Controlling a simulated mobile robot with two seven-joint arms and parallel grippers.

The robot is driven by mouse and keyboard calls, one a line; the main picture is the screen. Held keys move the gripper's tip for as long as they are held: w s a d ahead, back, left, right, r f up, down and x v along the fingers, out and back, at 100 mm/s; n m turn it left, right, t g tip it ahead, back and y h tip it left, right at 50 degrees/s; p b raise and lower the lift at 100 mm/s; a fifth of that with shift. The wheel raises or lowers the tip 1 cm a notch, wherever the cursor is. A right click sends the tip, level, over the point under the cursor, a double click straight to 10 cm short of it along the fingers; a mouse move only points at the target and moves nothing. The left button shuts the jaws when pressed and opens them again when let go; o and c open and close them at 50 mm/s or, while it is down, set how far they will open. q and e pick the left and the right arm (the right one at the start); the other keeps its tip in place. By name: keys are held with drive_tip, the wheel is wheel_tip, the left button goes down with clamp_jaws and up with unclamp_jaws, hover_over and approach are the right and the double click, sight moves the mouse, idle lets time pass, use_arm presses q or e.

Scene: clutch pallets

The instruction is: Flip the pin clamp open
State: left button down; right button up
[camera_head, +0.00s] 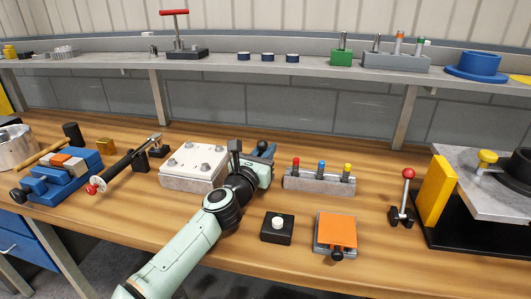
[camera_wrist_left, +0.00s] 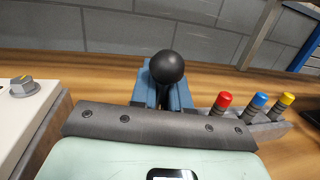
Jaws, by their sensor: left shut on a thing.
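My left gripper (camera_head: 247,157) is shut on the lever below the ball. My right gripper is not in view.
A white box with knobs (camera_head: 190,168) stands close left of my left gripper. A grey block with red, blue and yellow pegs (camera_head: 318,184) stands close right. A black button box (camera_head: 277,235) and an orange-topped block (camera_head: 336,229) lie nearer the front edge. A shelf runs above.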

use_arm(q)
drive_tip(key=c, duration=1.3)
unclamp_jaws()
drive_tip(key=shift+d+f, duration=0.1)
drive_tip(key=shift+f, duration=0.15)
drive_tip(key=shift+o, duration=0.6)
drive_tip(key=shift+r, duration=0.15)
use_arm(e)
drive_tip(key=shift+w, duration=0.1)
use_arm(q)
drive_tip(key=shift+s+a+f, duration=0.25)
drive_tip(key=shift+a, duration=0.15)
drive_tip(key=shift+s+a+p, duration=0.3)
drive_tip(key=shift+s+p, duration=0.15)
drive_tip(key=shift+s, duration=0.15)
drive_tip(key=b+v, duration=0.1)
drive_tip(key=v, duration=0.2)
drive_tip(key=shift+s+a+r, duration=0.15)
drive_tip(key=shift+s, duration=0.15)
drive_tip(key=v, duration=0.6)
drive_tip(key=shift+v, duration=0.85)
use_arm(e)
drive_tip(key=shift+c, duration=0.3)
